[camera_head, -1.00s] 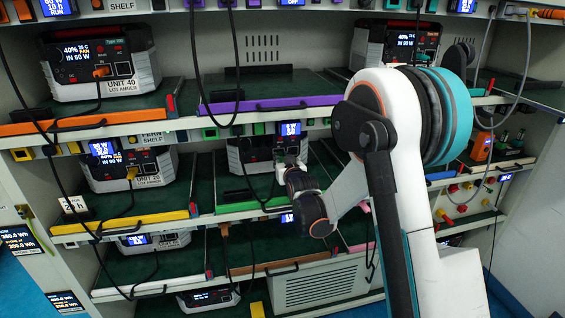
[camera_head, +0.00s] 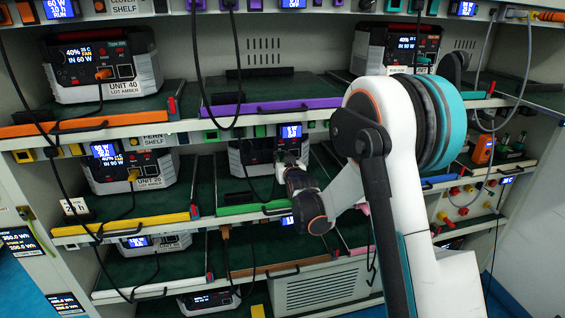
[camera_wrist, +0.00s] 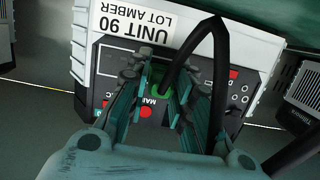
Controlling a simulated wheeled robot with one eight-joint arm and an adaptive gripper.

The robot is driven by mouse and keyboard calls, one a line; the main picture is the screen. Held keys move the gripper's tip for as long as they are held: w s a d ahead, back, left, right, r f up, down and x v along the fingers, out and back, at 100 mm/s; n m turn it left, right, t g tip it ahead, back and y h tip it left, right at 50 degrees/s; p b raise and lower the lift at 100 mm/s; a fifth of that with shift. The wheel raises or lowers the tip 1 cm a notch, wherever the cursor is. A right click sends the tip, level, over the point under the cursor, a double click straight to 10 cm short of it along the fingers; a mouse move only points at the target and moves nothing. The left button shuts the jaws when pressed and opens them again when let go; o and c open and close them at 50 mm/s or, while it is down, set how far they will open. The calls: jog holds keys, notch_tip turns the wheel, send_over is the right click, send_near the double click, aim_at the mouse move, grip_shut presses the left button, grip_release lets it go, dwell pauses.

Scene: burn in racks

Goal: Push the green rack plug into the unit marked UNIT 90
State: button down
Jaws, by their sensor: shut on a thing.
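The unit marked UNIT 90 (camera_wrist: 180,36) fills the upper middle of the wrist view, its label and dark front panel facing me. In the head view this unit (camera_head: 258,152) stands on the middle shelf, above a green-edged tray, partly covered by my gripper. My gripper (camera_wrist: 158,92) reaches to the front panel and is shut on the green rack plug (camera_wrist: 163,88), which shows only as a small green patch between the fingers. A black cable arches from it. The fingers hide whether the plug sits in the socket and how deep. The gripper's tips are hardly visible in the head view.
Unit 40 (camera_head: 98,65) stands on the shelf above left, and Unit 20 (camera_head: 125,168) on the same shelf to the left. Black cables hang in front of the shelves. The green tray edge (camera_head: 240,209) lies just below my gripper.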

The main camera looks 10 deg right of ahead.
jog(key=c, duration=1.3)
grip_release()
jog(key=shift+w, duration=0.1)
jog(key=shift+c, duration=0.2)
